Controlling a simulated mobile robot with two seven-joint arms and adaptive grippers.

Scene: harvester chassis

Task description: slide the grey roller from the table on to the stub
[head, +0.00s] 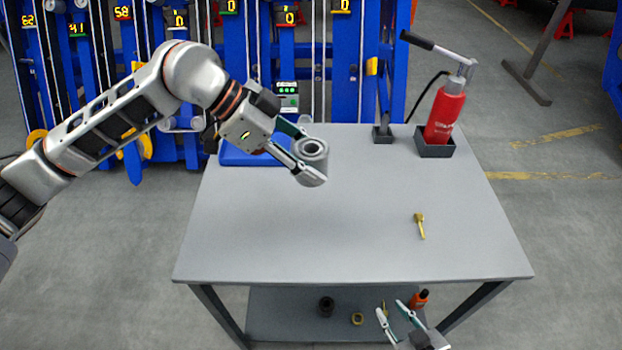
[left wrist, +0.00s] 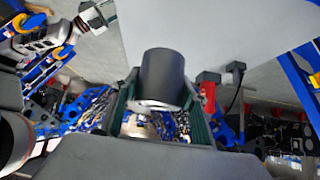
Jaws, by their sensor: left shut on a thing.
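The grey roller (head: 313,170) is a short thick cylinder with a round hole in its top end. My left gripper (head: 308,158) is shut on it, with one finger on its near side and the other behind. It appears held above the back left of the grey table (head: 330,235); the exact gap is hard to tell. In the left wrist view the roller (left wrist: 163,75) sits as a dark cylinder between the two fingers. My right gripper (head: 390,308) is low in front of the table's front edge, fingers apart and empty. I cannot make out the stub in either view.
A blue tray (head: 240,155) lies at the table's back left. A red bottle-like pump (head: 445,115) stands in a dark holder at the back right, beside a small dark holder (head: 383,134). A brass pin (head: 420,226) lies at right. A lower shelf (head: 280,315) holds small parts. The table's middle is clear.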

